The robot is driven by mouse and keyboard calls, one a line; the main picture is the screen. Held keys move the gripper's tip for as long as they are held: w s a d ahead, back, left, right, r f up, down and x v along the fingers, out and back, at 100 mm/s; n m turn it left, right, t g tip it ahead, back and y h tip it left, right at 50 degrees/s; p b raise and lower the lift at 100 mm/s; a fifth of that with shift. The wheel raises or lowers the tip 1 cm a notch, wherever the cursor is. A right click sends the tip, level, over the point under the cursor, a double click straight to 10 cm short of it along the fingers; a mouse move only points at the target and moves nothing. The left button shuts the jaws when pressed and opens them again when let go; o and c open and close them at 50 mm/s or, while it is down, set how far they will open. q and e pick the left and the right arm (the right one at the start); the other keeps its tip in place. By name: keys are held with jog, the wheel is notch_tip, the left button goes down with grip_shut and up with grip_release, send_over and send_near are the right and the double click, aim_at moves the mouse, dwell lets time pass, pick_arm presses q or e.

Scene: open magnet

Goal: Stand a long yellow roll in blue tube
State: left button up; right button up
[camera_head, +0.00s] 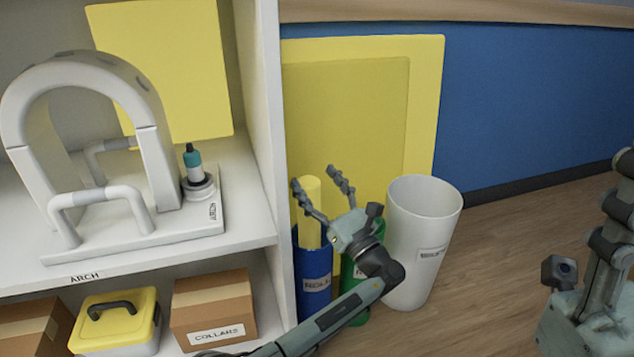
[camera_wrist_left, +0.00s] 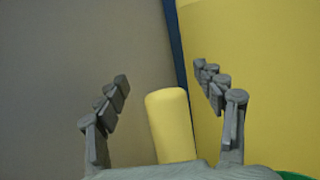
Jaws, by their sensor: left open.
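A long yellow roll (camera_head: 308,238) stands nearly upright with its lower part inside the blue tube (camera_head: 314,268), its top rising well above the rim. The tube stands on the floor beside the shelf and bears a white label. My left gripper (camera_head: 315,178) is open, its fingers spread near the roll's upper part. In the left wrist view the roll (camera_wrist_left: 171,125) shows between the two open fingers (camera_wrist_left: 160,76), with gaps on both sides. Of my right arm (camera_head: 585,310) only part shows at the right edge; its fingers are not visible.
A green tube (camera_head: 355,300) stands partly hidden behind my left gripper. A white bin (camera_head: 424,225) stands to its right. Yellow panels (camera_head: 345,110) lean on the blue wall. The shelf (camera_head: 271,150) with a white arch model (camera_head: 85,80) bounds the left; floor at right is clear.

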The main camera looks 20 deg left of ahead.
pick_arm(q)
notch_tip(320, 180, up, 10)
dwell(0.6)
dwell(0.6)
